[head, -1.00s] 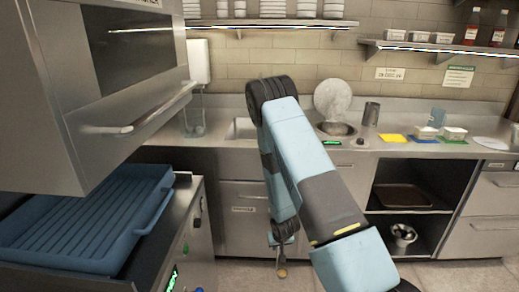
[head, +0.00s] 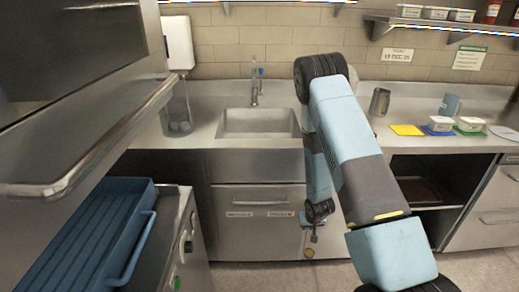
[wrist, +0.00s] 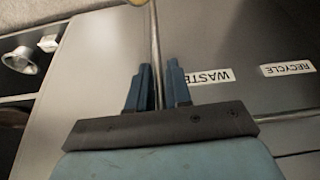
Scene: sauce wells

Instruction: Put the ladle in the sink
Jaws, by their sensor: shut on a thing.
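The sink (head: 258,124) is a steel basin set in the counter left of my arm in the head view, with a faucet (head: 255,82) behind it. My gripper (head: 313,237) hangs low in front of the cabinet fronts, below the counter and right of the sink. In the wrist view my gripper (wrist: 158,82) has its two blue fingers closed around a thin metal handle. This is the ladle (wrist: 155,32), whose golden bowl (head: 309,253) hangs below the gripper in the head view. The bowl is only partly visible at the wrist view's top edge.
A steel appliance with a bar handle (head: 95,150) and a blue ribbed tray (head: 90,235) stand at the left. A steel cup (head: 380,102), coloured mats and tubs (head: 440,124) sit on the right counter. WASTE and RECYCLE labels (wrist: 287,69) mark the cabinet front.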

